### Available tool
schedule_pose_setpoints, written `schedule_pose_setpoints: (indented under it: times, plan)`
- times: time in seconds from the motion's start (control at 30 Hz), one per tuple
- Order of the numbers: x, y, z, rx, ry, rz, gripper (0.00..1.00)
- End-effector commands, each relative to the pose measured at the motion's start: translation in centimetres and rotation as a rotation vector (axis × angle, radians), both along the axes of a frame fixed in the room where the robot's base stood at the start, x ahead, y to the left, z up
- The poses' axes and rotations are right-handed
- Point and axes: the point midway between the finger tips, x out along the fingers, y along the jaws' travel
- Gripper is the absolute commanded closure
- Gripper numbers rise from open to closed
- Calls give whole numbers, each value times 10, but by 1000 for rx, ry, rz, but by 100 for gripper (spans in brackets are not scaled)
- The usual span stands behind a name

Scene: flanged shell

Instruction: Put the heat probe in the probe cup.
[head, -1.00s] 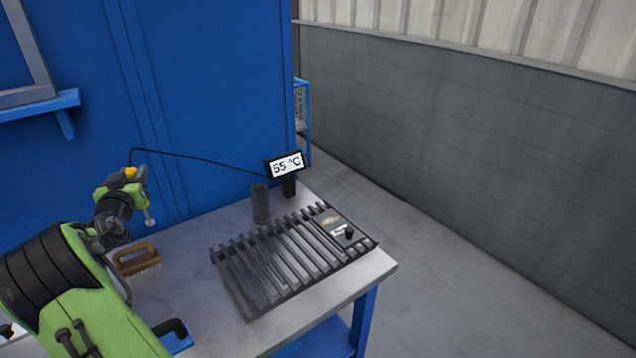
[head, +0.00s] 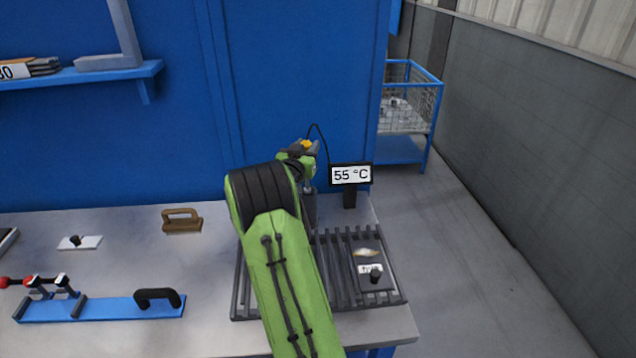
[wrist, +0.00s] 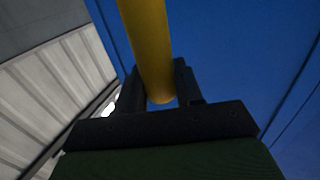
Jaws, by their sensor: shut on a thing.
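My gripper (head: 312,150) is shut on the heat probe, whose yellow handle (head: 305,144) shows at its top in the head view. In the wrist view the yellow handle (wrist: 148,50) stands between the two dark fingers (wrist: 160,92). A thin black cable loops from the probe to the display. The grey probe cup (head: 310,212) stands on the bench at the back, behind the slatted rack and partly hidden by my arm. The gripper and probe are above the cup in the picture. I cannot tell whether the probe's tip is inside the cup.
The temperature display (head: 350,175) reads 55 °C, close right of the cup. The slatted rack (head: 345,250) lies in front, under my arm. A wooden brush (head: 182,220) and a blue clamp fixture (head: 120,308) lie to the left. The blue wall (head: 300,80) rises behind.

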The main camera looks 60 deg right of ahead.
Motion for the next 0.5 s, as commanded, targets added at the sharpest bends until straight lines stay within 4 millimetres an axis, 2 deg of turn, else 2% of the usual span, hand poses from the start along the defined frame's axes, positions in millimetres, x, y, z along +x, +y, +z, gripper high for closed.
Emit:
schedule_pose_setpoints:
  times: [0.03,0.17,0.3,0.5]
  plan:
    - [0,0,-12,0,2,-1,100]
    - [-1,-1,-27,-1,1,-2,100]
    - [-1,-1,-53,-1,2,-2,100]
    - [-1,-1,-54,-3,-2,-2,100]
